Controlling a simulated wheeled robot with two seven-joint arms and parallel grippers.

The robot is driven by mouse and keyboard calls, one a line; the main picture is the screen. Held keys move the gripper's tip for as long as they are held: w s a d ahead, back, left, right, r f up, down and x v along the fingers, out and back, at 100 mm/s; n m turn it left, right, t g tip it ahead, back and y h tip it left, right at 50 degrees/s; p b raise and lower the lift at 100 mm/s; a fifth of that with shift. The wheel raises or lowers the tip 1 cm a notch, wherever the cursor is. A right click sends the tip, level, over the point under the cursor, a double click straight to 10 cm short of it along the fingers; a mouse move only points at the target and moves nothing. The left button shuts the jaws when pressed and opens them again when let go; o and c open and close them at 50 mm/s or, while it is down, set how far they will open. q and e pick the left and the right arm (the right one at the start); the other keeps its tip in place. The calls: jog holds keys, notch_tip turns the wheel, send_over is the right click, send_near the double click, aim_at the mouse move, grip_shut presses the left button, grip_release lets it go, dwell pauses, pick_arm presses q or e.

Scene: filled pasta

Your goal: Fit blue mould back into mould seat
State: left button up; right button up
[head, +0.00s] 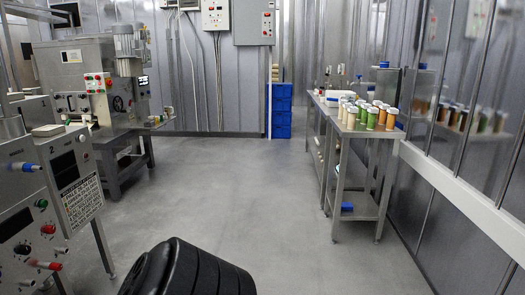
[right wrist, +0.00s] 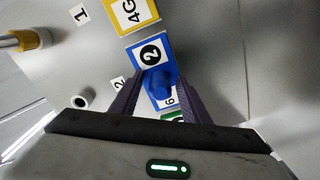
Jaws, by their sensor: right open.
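My right gripper (right wrist: 155,80) shows in the right wrist view, with its two dark purple fingers apart. A blue block (right wrist: 138,52) with a white "2" label lies just beyond the fingertips. A darker blue rounded piece (right wrist: 160,85) sits at it, between the fingers; I cannot tell whether they touch it. Which of these is the blue mould is unclear. A short metal ring with a dark opening (right wrist: 82,99) stands on the grey surface to the left, near a small "2" label; it may be the mould seat. My left gripper is not in view.
A yellow block (right wrist: 133,14) lies beyond the blue one, and a green edge (right wrist: 172,117) shows nearer. The head view shows machines (head: 85,80) at left, a steel table (head: 360,133) with jars at right, and clear floor between.

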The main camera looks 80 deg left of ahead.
dwell(0.8)
jog(key=c, duration=0.9)
jog(key=shift+r, duration=0.15)
jog(key=shift+c, duration=0.6)
jog(key=shift+s+a+p, duration=0.15)
jog(key=shift+s+p, duration=0.2)
jog(key=shift+s, duration=0.3)
jog(key=v, duration=0.6)
jog(key=shift+s+p, duration=0.2)
jog(key=shift+p, duration=0.15)
dwell(0.4)
